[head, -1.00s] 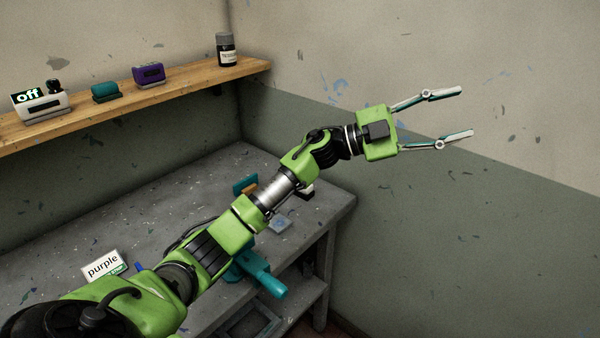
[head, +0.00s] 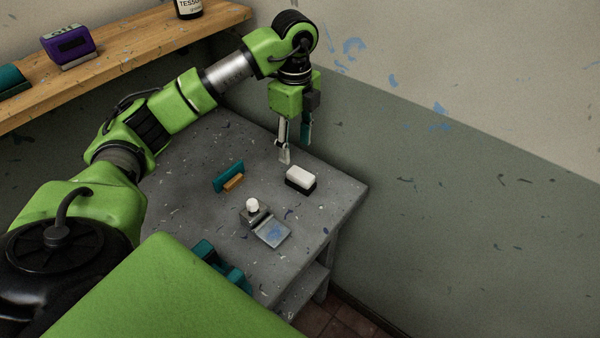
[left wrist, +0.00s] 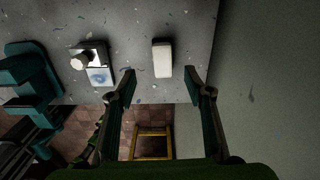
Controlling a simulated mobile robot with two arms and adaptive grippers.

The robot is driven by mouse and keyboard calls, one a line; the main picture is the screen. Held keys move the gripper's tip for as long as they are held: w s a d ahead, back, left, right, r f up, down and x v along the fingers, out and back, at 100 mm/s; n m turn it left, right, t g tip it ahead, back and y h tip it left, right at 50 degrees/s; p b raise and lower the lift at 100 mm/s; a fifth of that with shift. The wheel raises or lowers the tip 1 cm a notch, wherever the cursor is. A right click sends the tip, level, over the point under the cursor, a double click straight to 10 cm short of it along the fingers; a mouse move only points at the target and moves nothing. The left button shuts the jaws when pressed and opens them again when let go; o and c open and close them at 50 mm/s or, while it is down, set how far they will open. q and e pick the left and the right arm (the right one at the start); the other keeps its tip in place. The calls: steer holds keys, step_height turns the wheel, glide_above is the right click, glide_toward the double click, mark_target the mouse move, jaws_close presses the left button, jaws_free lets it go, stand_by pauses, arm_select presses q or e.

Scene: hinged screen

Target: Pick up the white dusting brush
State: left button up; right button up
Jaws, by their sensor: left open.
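The white dusting brush (head: 301,177) looks like a white block on a dark base, lying on the grey workbench (head: 330,215) near its right end. It also shows in the left wrist view (left wrist: 162,58), ahead of the fingertips and between their lines. My left gripper (head: 294,149) points down, open and empty, above and slightly behind the brush in the head view. Its two fingers also show in the left wrist view (left wrist: 160,76), spread apart and not touching the brush.
A teal and orange tool (head: 228,178) lies left of the brush. A small device with a white knob (head: 252,206) and a blue-stained plate (head: 272,233) is nearer the front. A teal vise-like object (head: 222,265) sits at the front edge. A wooden shelf (head: 120,58) runs behind.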

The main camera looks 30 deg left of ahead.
arm_select(q)
glide_above(298, 172)
steer(key=f, duration=0.4)
steer(key=shift+s+a+f+p, duration=0.2)
steer(key=shift+f+p, duration=0.05)
steer(key=shift+p, duration=0.1)
steer(key=shift+w+f, duration=0.1)
steer(key=shift+f, duration=0.45)
step_height(298, 172, down, 4)
steer(key=shift+w+d+f+p, duration=0.1)
steer(key=shift+d+f+p, duration=0.05)
steer(key=shift+p, duration=1)
steer(key=shift+f, duration=0.35)
steer(key=c, duration=1.2)
arm_select(e)
step_height(298, 172, up, 3)
steer(key=shift+w+r, duration=0.1)
steer(key=shift+r, duration=0.05)
